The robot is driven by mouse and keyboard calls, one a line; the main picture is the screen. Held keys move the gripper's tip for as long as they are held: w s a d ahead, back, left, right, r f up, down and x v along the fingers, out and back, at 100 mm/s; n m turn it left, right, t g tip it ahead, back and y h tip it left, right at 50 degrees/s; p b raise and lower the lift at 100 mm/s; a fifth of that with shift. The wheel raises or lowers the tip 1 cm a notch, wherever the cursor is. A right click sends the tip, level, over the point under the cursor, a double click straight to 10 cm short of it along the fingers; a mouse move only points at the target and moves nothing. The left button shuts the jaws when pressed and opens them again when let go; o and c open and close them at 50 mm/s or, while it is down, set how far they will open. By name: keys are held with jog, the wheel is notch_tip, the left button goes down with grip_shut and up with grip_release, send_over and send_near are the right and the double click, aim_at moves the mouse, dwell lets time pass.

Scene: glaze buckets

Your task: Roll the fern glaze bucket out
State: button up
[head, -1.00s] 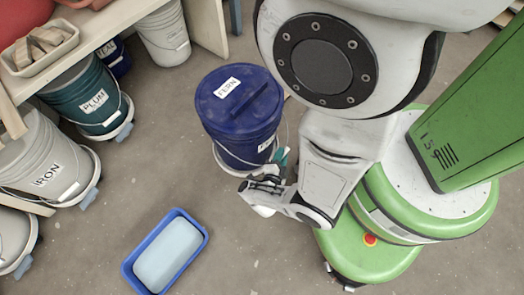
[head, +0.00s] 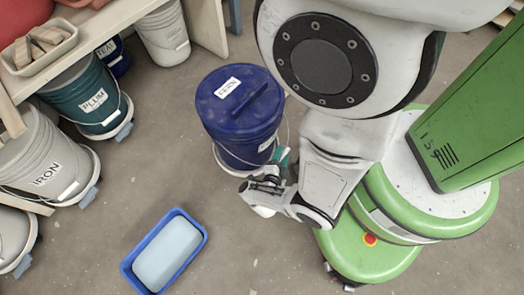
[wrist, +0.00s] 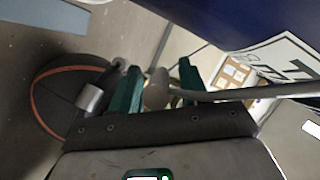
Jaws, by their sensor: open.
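The fern bucket (head: 240,128) is dark blue with a lidded top and a white FERN label, and stands upright on a low white dolly (head: 222,163). It is out on the floor, apart from the bench. Its wire bail hangs at its right side. My gripper (head: 283,156) is low at the bucket's right front. In the wrist view, my green fingers (wrist: 158,72) are apart with the bail's brownish grip (wrist: 157,90) between them. The blue bucket wall (wrist: 215,18) fills the top. The fingertips are partly hidden in the head view.
At left, the plum bucket (head: 88,95) and iron bucket (head: 45,160) stand on dollies by the bench (head: 120,35). A blue tub (head: 137,252) holding pale liquid or a pale block lies on the floor at front left. Bare floor lies between.

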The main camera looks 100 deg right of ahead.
jog(key=p+v, duration=0.1)
jog(key=v, duration=0.9)
jog(key=shift+w+a, duration=0.15)
jog(key=shift+a, duration=0.15)
jog(key=shift+r, duration=0.1)
